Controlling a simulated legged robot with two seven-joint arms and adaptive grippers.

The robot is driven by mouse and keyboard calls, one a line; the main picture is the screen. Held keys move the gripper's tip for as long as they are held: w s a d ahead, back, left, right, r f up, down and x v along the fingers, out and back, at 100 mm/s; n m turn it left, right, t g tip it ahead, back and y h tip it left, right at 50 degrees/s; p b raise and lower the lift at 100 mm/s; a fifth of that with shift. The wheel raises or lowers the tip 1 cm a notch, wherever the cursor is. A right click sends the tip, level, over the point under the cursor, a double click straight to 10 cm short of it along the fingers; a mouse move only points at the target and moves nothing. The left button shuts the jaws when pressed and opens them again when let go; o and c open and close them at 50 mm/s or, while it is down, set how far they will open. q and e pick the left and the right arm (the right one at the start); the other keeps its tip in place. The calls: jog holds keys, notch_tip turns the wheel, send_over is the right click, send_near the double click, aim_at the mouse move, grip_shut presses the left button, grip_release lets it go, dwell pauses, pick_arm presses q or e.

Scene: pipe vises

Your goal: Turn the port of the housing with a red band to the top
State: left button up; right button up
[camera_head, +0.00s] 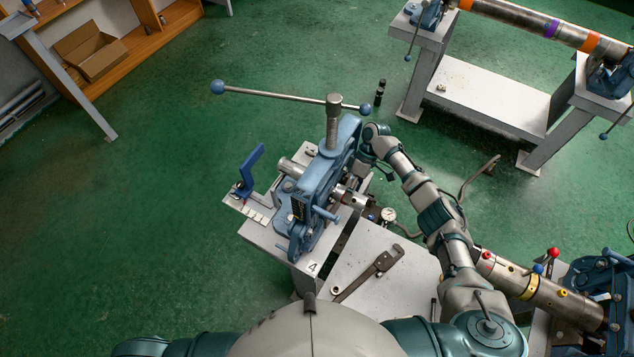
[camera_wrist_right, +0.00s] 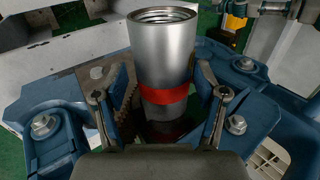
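The housing with a red band (camera_wrist_right: 165,60) is a silver cylinder with a threaded open end. In the right wrist view it stands out between serrated vise jaws, the red band low near the fingers. In the head view a silver end (camera_head: 352,198) sticks out from the right side of the blue vise (camera_head: 318,190). My right gripper (camera_wrist_right: 160,108) has one finger on each side of the housing, seemingly with gaps. In the head view its wrist is at the vise's far right and its fingers are hidden. I cannot make out a port. My left gripper is out of view.
The vise's long handle (camera_head: 285,96) with blue ball ends spans above it. A pipe wrench (camera_head: 372,270) lies on the grey bench. A gauge (camera_head: 388,214) sits near the vise. The green floor left is clear.

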jog(key=shift+o, duration=0.2)
jog(key=shift+f, duration=0.15)
jog(key=shift+s+d, duration=0.1)
jog(key=shift+d, duration=0.05)
jog(key=v, duration=1.2)
jog(key=shift+w, duration=0.25)
jog(key=shift+s+f, duration=0.1)
jog(key=shift+f, duration=0.05)
